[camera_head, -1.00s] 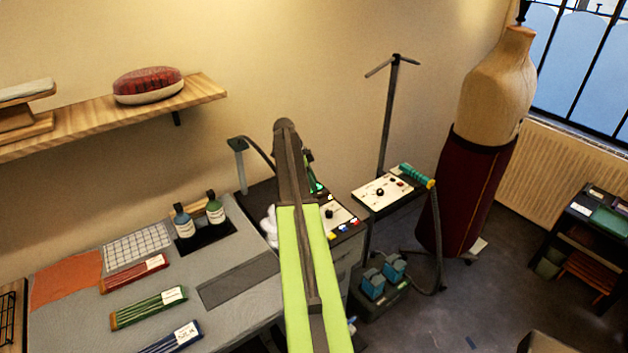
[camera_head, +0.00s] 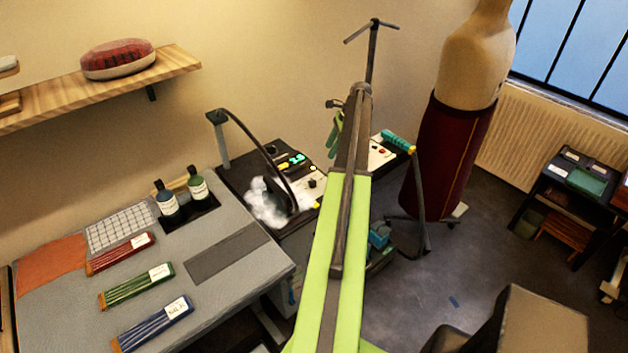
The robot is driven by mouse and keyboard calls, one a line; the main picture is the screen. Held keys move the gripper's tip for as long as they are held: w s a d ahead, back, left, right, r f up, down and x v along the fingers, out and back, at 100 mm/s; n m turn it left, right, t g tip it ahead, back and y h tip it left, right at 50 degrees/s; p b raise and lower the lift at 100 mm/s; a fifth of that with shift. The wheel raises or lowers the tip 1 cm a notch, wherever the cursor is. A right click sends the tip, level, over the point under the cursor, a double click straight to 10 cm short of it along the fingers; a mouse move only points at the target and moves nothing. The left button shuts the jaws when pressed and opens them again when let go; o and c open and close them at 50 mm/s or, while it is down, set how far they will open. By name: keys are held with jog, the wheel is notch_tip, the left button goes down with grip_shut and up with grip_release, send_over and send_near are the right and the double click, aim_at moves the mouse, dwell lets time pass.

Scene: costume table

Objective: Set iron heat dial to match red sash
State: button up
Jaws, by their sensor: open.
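The red sash (camera_head: 122,253) lies folded on the grey table, with a white label too small to read. An ironing unit stands right of the table, with white steam (camera_head: 265,203) and a dark hose over it. A black dial (camera_head: 312,183) sits on its pale panel; its setting is too small to read. The iron itself cannot be made out clearly. My green arm reaches up the middle and covers the panel's right part. My gripper (camera_head: 335,125) shows only partly, beside the arm's far end, apart from the dial; its fingertips are hard to make out.
Green (camera_head: 137,286) and blue (camera_head: 152,322) sashes lie near the red one. A second panel (camera_head: 380,154) with a teal handpiece stands behind my arm, near the dress form (camera_head: 447,150).

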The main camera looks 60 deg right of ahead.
aim_at(313, 181)
jog(key=b+x, duration=1.6)
jog(key=x, duration=0.1)
jog(key=shift+a+f, duration=0.1)
jog(key=shift+f, duration=0.15)
jog(key=shift+r, duration=0.1)
grip_shut()
jog(key=shift+w, duration=0.1)
